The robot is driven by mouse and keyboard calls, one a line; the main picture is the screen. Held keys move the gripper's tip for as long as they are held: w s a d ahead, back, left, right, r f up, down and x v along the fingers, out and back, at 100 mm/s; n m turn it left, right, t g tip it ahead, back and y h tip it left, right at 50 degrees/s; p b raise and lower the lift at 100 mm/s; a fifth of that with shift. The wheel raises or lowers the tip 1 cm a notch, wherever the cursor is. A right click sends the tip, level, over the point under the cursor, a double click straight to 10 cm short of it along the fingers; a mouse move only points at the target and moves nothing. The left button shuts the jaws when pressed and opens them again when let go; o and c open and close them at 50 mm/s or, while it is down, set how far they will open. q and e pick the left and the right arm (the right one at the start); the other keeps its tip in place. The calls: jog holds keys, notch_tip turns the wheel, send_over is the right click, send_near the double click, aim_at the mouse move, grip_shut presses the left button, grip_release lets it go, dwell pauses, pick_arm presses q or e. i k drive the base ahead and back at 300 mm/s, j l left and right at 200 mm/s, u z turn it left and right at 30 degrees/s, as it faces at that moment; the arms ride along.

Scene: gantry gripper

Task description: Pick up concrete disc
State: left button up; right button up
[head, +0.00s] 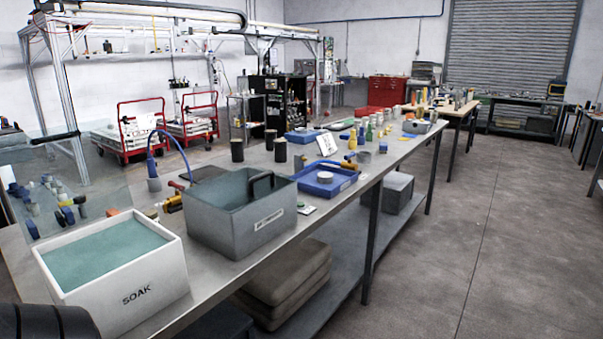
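I cannot say for certain which item is the concrete disc. A small pale round piece (324,177) sits in the blue tray (343,184) on the long workbench, and it looks like a short disc. Small grey and tan cylindrical pieces (300,163) stand behind that tray. Neither of my grippers shows in the head view. A dark rounded part at the bottom left corner looks like part of my own body.
A white SOAK tub (118,312) and a grey bin (225,228) with a dark handle stand on the near workbench (404,148). A clear panel (90,165) stands at left. Concrete slabs (290,280) lie on the lower shelf. The floor (440,260) at right is clear.

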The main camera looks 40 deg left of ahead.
aim_at(323, 178)
jog(key=i+u, duration=0.1)
jog(key=i, duration=1.3)
jog(key=i+u, duration=0.4)
jog(key=i+l+u, duration=0.2)
jog(key=i+u, duration=0.2)
jog(key=k, duration=0.05)
